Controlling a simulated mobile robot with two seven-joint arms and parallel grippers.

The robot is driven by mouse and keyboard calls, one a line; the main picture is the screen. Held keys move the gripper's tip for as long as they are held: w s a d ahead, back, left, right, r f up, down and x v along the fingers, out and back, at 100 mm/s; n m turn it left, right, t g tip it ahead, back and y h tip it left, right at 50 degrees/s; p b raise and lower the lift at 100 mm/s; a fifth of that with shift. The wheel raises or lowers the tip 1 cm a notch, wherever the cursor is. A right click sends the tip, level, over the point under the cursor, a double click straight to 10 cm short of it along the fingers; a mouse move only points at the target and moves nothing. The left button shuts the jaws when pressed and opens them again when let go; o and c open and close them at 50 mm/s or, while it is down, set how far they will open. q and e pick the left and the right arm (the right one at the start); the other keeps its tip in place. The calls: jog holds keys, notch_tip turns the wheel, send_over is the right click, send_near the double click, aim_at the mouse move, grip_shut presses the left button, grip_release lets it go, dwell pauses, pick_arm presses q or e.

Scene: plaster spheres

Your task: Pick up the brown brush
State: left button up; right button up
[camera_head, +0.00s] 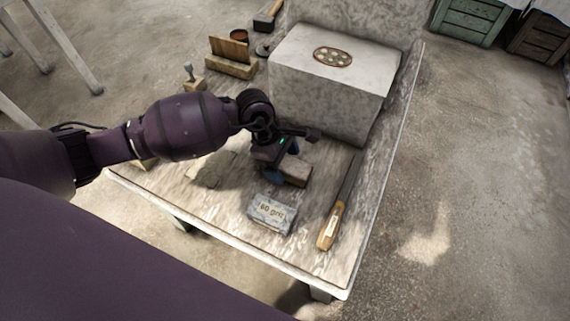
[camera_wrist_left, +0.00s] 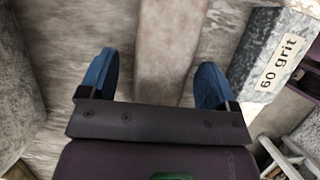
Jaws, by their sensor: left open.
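The brown brush appears to be the brown wooden block (camera_head: 297,171) on the table, partly hidden under my left gripper in the head view. In the left wrist view a plain brown wooden piece (camera_wrist_left: 167,45) runs up between the fingers; I see no bristles. My left gripper (camera_head: 283,161) is over it, pointing down, with blue fingers apart. In the wrist view the left gripper (camera_wrist_left: 156,77) is open, one finger on each side of the wood with gaps on both sides. The height above it is hard to tell. My right gripper is out of view.
A grey "60 grit" block (camera_head: 272,213) lies close by, and a tool with a wooden handle (camera_head: 332,228) lies to the right. A large pale stone block (camera_head: 330,90) stands behind. A slotted wooden holder (camera_head: 231,59) is at the back left. The table's front edge is near.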

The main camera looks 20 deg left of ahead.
aim_at(286, 163)
pick_arm(q)
jog(key=shift+x, duration=0.9)
jog(key=c, duration=1.1)
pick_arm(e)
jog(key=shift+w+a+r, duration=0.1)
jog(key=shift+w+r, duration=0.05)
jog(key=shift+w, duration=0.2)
pick_arm(q)
jog(key=shift+r, duration=0.1)
jog(key=shift+r, duration=0.25)
notch_tip(286, 163, up, 19)
jog(key=p, duration=0.4)
jog(key=shift+r+p, duration=0.2)
jog(key=shift+p, duration=0.2)
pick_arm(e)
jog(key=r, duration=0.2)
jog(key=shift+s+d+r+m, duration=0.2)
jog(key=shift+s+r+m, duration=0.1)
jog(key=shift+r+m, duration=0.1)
